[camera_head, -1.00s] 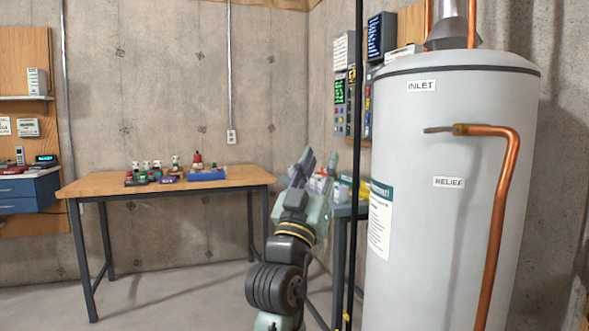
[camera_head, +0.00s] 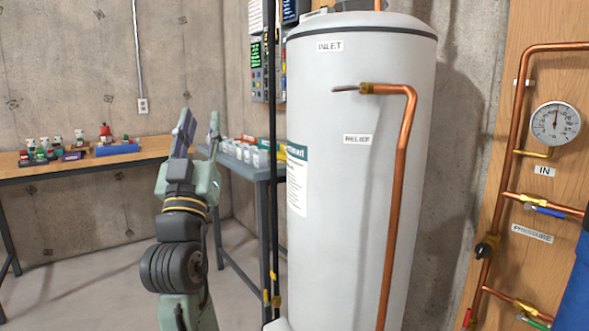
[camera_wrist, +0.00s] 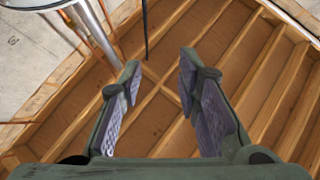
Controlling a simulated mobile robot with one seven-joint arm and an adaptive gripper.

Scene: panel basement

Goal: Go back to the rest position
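My gripper (camera_head: 200,140) points upward on the raised arm, left of the white water heater (camera_head: 352,190) in the head view. Its two fingers are spread apart. In the wrist view my gripper (camera_wrist: 160,90) is open with nothing between the fingers. Behind it there show wooden ceiling joists (camera_wrist: 250,60) and a metal flue pipe (camera_wrist: 95,30).
A grey table (camera_head: 240,166) with small bins is behind my gripper. A wooden workbench (camera_head: 150,148) is at left. A gauge panel (camera_head: 530,100) is at right.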

